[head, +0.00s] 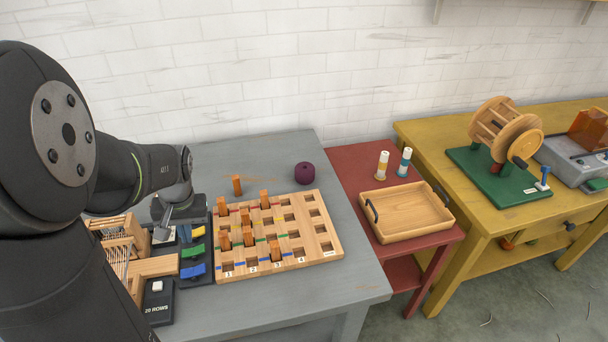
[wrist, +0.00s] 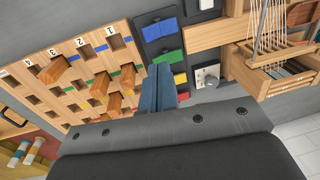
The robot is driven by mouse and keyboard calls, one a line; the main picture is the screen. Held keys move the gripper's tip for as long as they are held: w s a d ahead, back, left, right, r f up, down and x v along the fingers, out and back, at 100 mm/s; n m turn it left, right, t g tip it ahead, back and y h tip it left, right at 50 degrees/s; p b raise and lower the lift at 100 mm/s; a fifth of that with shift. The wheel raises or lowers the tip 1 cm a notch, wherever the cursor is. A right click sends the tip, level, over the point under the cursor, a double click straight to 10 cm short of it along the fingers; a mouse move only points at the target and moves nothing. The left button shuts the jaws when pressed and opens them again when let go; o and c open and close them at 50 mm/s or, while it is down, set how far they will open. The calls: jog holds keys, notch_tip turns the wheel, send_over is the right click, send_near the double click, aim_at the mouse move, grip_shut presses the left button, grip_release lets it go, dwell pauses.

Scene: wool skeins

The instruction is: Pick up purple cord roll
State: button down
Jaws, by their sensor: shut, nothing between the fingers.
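The purple cord roll (head: 305,173) is a small dark purple ball on the grey table, behind the far right edge of the wooden peg board. It stands apart from the board. I do not see it in the wrist view.
A loom (head: 118,240) and a black box (head: 158,303) are at left. Right are a red table with a wooden tray (head: 405,232) and two spools, and a yellow table with a winder (head: 505,130).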

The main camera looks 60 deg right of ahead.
jog(key=shift+c, duration=1.2)
grip_release()
jog(key=m+g+h, duration=0.1)
jog(key=m+h, duration=0.4)
jog(key=m, duration=0.4)
send_near(303, 169)
jog(key=x, duration=0.5)
jog(key=shift+s+f, duration=0.15)
jog(key=shift+x, duration=3.2)
